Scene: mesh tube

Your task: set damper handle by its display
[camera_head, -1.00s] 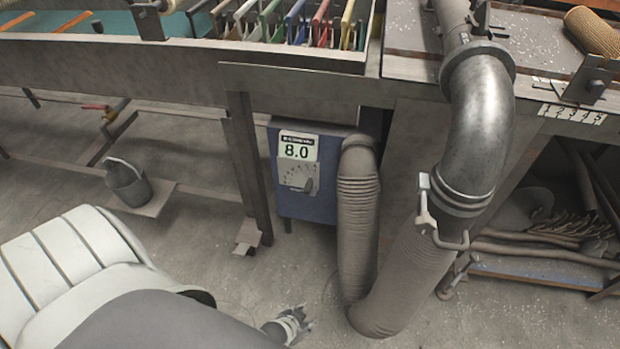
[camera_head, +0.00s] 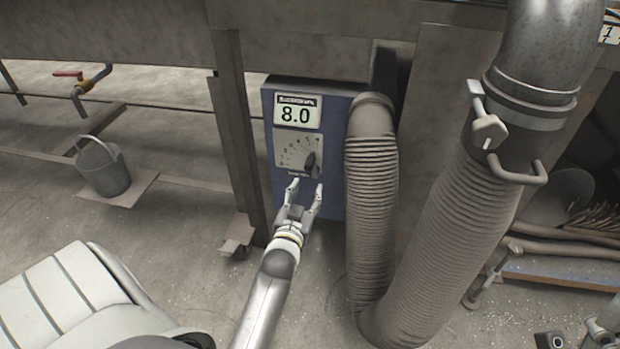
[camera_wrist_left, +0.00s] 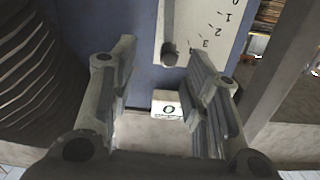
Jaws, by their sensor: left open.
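The blue box (camera_head: 332,205) stands under the bench. Its display (camera_head: 297,114) reads 8.0. Below it is a pale dial plate (camera_head: 290,150) with a scale and a dark pointer handle (camera_head: 311,162). The handle also shows in the left wrist view (camera_wrist_left: 168,52), hanging down beside the scale marks. My left gripper (camera_head: 305,185) is open just below the handle, its fingers apart and pointing at the box. Grey parts, perhaps my right gripper (camera_head: 588,338), are cut off at the lower right.
A ribbed grey hose (camera_head: 372,200) runs close along the box's right side. A thicker hose (camera_head: 450,220) with a clamp handle (camera_head: 488,132) stands further right. A bench leg (camera_head: 238,140) is left of the box. A bucket (camera_head: 103,168) stands at the left.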

